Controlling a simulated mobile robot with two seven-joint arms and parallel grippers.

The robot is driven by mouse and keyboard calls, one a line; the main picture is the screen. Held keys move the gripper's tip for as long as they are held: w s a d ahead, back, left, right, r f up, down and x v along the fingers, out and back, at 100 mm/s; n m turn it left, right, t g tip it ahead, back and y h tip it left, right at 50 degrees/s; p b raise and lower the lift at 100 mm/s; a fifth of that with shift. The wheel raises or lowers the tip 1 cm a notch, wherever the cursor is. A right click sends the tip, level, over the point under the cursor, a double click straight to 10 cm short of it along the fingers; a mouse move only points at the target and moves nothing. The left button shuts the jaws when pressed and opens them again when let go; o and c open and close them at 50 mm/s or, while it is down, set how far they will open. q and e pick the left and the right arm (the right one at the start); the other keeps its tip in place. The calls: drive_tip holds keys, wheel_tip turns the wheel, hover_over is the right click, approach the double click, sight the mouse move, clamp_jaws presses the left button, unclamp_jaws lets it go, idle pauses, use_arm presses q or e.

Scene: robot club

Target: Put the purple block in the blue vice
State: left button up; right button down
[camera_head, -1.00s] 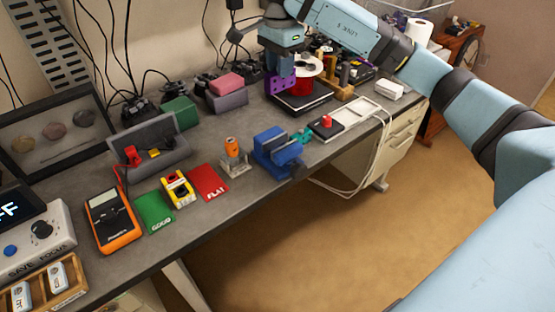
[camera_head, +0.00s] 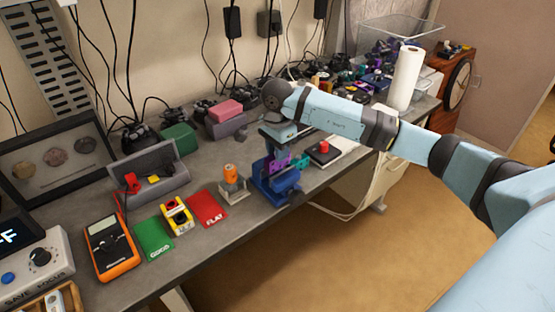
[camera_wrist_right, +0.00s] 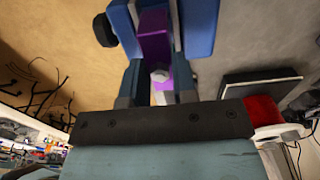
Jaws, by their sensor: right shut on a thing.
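The blue vice (camera_head: 272,187) stands at the front edge of the grey workbench, right of the red card. My right gripper (camera_head: 279,157) is at the top of the vice, pointing down, and is shut on the purple block (camera_head: 277,165). In the right wrist view the purple block (camera_wrist_right: 154,48) shows between my fingers (camera_wrist_right: 158,82) and lies between the sides of the blue vice (camera_wrist_right: 199,25). I cannot tell whether the block touches the bottom of the vice. My left gripper is out of view.
A clear holder with an orange piece (camera_head: 232,184) stands just left of the vice. A black pad with a red knob (camera_head: 323,151) lies to its right. The red card (camera_head: 207,208) and a yellow device (camera_head: 176,214) lie further left.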

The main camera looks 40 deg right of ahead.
wheel_tip(320, 180, down, 4)
drive_tip(key=shift+r, duration=0.2)
drive_tip(key=shift+f, duration=0.1)
drive_tip(key=shift+f, duration=0.1)
drive_tip(key=c, duration=0.9)
unclamp_jaws()
